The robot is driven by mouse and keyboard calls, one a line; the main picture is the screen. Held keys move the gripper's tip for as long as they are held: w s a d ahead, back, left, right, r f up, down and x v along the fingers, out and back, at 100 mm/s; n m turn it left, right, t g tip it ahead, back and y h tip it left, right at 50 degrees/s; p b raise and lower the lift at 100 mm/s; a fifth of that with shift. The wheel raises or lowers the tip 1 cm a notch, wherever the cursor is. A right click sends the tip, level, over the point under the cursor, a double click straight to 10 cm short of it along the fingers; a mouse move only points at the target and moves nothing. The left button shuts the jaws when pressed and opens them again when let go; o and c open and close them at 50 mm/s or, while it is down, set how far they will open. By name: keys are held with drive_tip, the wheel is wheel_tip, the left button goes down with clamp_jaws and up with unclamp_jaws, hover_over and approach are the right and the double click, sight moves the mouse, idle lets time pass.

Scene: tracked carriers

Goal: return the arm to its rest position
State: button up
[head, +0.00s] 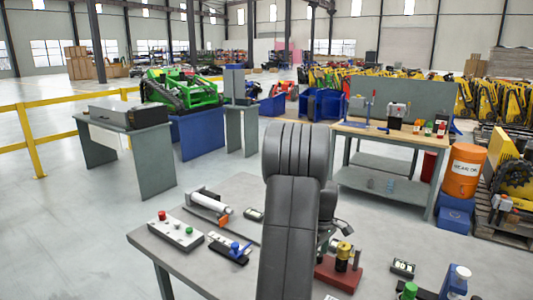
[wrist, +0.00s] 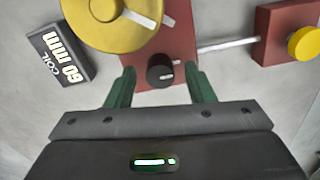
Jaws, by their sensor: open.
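My gripper (wrist: 160,84) is open in the wrist view, with two dark green fingers spread and nothing held between them. Its fingertips are at a red fixture (wrist: 183,45) with a black knob (wrist: 160,72) and a yellow disc (wrist: 112,18). The knob shows in the gap between the fingers; I cannot tell whether they touch it. In the head view my arm (head: 290,200) reaches up from the bottom edge over the grey bench (head: 245,190), and it hides most of the gripper. The red fixture (head: 338,274) shows just right of the arm.
A "COIL 60 mm" block (wrist: 60,55) lies left of the fixture in the wrist view. A button box (head: 175,232), a blue-knobbed device (head: 230,248) and a white cylinder device (head: 210,203) stand left of my arm. Small items crowd the bench's right side.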

drive_tip(key=n, duration=0.4)
drive_tip(key=shift+n, duration=0.3)
drive_tip(key=n, duration=0.3)
drive_tip(key=shift+n, duration=0.4)
drive_tip(key=shift+r, duration=0.45)
drive_tip(key=shift+r, duration=0.1)
